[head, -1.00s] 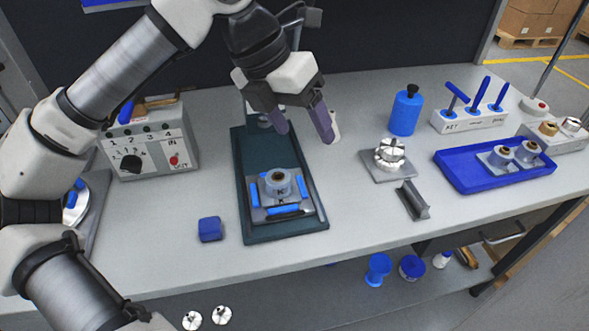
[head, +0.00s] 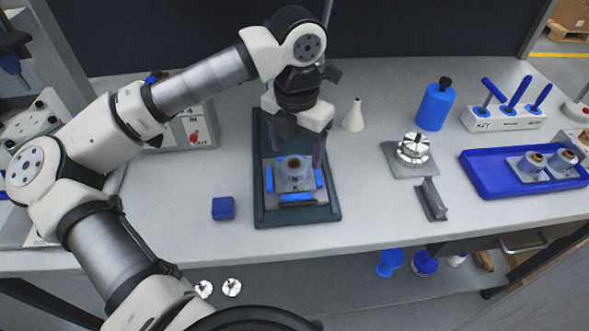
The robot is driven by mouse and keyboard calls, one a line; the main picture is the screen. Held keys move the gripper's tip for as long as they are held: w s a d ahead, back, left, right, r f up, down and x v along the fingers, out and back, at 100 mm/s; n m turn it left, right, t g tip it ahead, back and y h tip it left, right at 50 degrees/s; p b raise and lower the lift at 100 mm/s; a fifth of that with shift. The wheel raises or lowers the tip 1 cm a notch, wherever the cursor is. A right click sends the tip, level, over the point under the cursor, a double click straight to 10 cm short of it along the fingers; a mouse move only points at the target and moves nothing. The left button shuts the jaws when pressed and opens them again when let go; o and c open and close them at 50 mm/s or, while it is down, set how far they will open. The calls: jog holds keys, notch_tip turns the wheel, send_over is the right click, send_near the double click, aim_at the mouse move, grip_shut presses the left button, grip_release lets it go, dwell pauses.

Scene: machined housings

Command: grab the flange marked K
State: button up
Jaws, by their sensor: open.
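The flange marked K (head: 294,176) is a grey round hub with a brown-rimmed bore. It sits upright on a grey fixture with blue blocks, on the dark green mat (head: 328,215). A small dark letter shows on its front, too small to read surely now. My gripper (head: 297,154) points down just above and behind the flange, its jaws open and empty. The right finger shows to the right of the flange's top; the left finger is partly lost against the dark mat. I cannot tell whether either finger touches the flange.
A blue cube (head: 223,208) lies left of the mat. A white cone (head: 353,115), a metal chucked part (head: 413,149) and a grey angle bar (head: 432,199) stand to the right. A blue tray (head: 482,185) holds two similar hubs. The bench front is clear.

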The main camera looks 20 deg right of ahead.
aim_at(295, 162)
jog(key=shift+w+f+p, duration=0.15)
jog(key=shift+f+p, duration=0.7)
jog(key=shift+f, duration=1.7)
jog(key=c, duration=1.5)
jog(key=shift+o, duration=0.2)
jog(key=shift+r, duration=0.1)
